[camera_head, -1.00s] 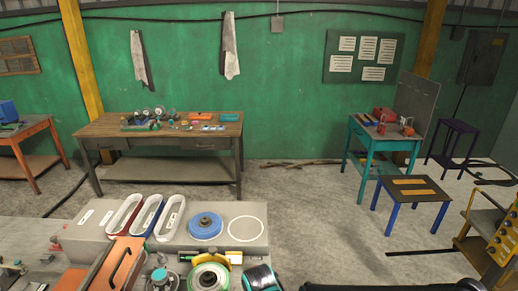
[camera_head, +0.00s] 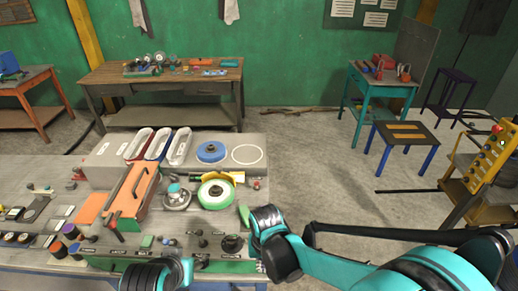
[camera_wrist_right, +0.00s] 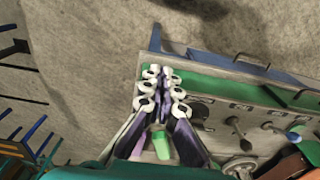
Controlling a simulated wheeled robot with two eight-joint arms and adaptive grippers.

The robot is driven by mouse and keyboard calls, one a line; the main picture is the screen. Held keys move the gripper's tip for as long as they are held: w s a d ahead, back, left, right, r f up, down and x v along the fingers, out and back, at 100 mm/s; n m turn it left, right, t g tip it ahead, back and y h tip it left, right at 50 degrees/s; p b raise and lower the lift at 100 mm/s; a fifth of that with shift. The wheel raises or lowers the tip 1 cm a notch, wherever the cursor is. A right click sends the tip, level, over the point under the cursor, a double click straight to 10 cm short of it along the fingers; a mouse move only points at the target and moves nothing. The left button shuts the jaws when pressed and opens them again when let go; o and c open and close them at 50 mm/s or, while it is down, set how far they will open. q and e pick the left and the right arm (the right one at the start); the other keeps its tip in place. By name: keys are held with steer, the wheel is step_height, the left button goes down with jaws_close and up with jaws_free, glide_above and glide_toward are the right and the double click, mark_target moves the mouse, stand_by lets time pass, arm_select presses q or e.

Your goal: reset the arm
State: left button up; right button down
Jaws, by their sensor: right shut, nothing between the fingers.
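My right arm comes in from the right of the head view, teal with dark joints, and reaches to the right end of the workbench console. My right gripper (camera_wrist_right: 165,85) is shut and empty in the wrist view, its pale fingertips together over the console's end and the floor beside it. A green block (camera_wrist_right: 160,145) shows between the finger links in that view; I cannot tell its distance. In the head view the fingertips are hard to make out. A teal and grey part of my own body shows at the bottom edge, but no left gripper is visible.
A yellow control stand (camera_head: 480,165) is at the right. Open floor lies beyond, before a wooden workbench (camera_head: 160,75).

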arm_select(q)
step_height(320, 180, down, 18)
steer(key=b, duration=1.7)
steer(key=shift+w+f+b, duration=0.15)
steer(key=shift+b, duration=0.25)
arm_select(e)
steer(key=s+d+f+t, duration=0.2)
steer(key=d+t, duration=0.1)
steer(key=d, duration=0.5)
steer(key=s+d+f+t, duration=0.3)
steer(key=d, duration=0.5)
steer(key=shift+d+t, duration=0.3)
steer(key=shift+d, duration=0.05)
steer(key=shift+s, duration=0.1)
